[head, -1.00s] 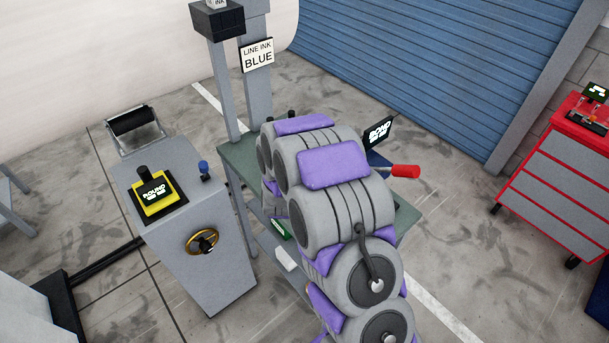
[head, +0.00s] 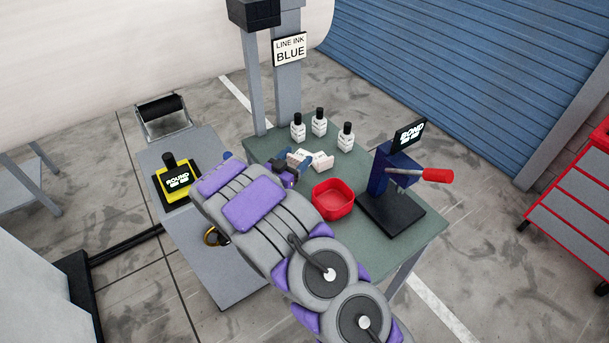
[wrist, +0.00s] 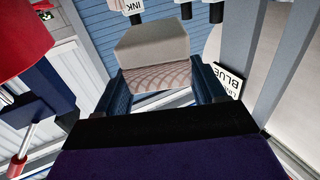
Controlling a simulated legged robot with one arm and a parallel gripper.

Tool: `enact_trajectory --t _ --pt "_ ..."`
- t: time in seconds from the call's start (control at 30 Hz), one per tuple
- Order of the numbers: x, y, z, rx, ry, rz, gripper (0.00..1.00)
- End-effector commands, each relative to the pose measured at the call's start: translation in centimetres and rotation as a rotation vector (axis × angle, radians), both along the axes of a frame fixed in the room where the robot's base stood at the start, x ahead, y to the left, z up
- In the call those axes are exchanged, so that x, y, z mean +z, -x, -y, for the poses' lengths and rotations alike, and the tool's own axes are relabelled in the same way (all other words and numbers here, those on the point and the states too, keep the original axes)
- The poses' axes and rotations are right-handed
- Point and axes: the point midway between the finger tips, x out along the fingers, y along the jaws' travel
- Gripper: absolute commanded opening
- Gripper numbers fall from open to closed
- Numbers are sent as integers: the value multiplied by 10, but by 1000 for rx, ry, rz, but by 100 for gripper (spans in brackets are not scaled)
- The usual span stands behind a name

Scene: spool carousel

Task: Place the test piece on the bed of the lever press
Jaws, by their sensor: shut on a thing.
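The test piece, a pale block with a striped lower face (wrist: 153,55), sits between the blue fingers of my gripper (wrist: 160,88) in the wrist view. In the head view my gripper (head: 304,165) is over the green bench, and a whitish block (head: 322,161) shows at its fingers. The lever press (head: 378,178) stands to the right of my gripper, dark blue with a red-ended lever (head: 437,175) and a screen reading BOND. Its black bed (head: 395,214) looks bare, though the press body hides part of it. My gripper is apart from the press.
A red tray (head: 333,214) lies on the bench (head: 418,232) between my arm and the press. Several white ink bottles with black caps (head: 346,138) stand at the back of the bench.

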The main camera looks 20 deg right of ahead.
Motion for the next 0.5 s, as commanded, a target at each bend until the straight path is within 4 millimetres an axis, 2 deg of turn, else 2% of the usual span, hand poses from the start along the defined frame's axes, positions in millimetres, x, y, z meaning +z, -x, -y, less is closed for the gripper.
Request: enact_trajectory --t 0.03,0.1,0.27,0.5 --pt "-13 0 1 -1 1 -1 38" --pt "-23 0 1 0 0 0 38" --pt "-36 1 0 0 4 -1 38" --pt "-65 0 -1 1 4 1 38"
